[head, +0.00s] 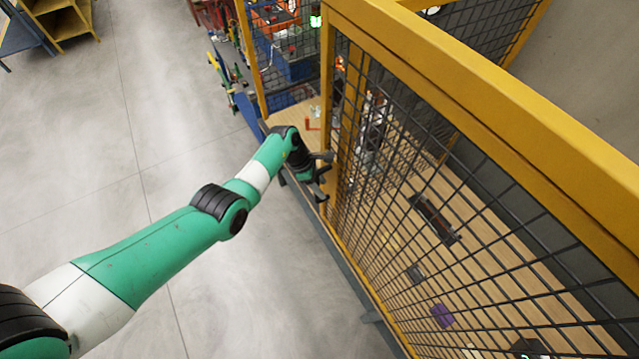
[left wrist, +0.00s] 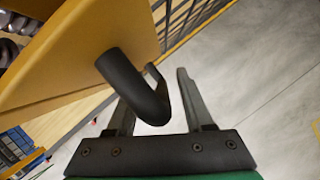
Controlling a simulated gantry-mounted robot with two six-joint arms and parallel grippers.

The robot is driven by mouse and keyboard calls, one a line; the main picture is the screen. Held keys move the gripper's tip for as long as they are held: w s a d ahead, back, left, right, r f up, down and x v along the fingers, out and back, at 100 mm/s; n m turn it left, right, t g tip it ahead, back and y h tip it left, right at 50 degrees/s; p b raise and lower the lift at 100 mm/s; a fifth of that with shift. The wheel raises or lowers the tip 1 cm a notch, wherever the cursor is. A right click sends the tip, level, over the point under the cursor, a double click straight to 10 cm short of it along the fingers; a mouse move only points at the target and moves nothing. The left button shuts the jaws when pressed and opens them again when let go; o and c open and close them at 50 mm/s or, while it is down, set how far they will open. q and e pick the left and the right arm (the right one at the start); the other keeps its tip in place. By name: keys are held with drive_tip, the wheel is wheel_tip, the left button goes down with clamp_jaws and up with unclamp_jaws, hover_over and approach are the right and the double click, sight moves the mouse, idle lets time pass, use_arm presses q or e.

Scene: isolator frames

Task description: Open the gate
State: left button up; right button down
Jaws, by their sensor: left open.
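The gate (head: 470,205) is a yellow frame filled with black wire mesh, on the right of the head view; it looks closed. In the left wrist view, a yellow frame post (left wrist: 100,50) carries a black bent bar handle (left wrist: 130,82). My left gripper (head: 322,174) is at the yellow post in the head view. Its jaws (left wrist: 165,92) are open, with the handle crossing in front of the left finger and reaching into the gap between the fingers. I cannot tell whether they touch. My right gripper is not in view.
Behind the mesh lies a wooden worktop (head: 430,235) with small items. Another mesh panel (head: 285,50) and cluttered shelving stand at the back. A yellow shelf (head: 60,20) is at the far left. The grey floor (head: 150,150) on the left is clear.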

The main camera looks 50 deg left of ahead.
use_arm(q)
drive_tip(key=shift+s+a+r, duration=0.1)
drive_tip(key=shift+r, duration=0.25)
drive_tip(key=p+v, duration=0.3)
drive_tip(key=v, duration=0.8)
drive_tip(key=shift+f, duration=0.1)
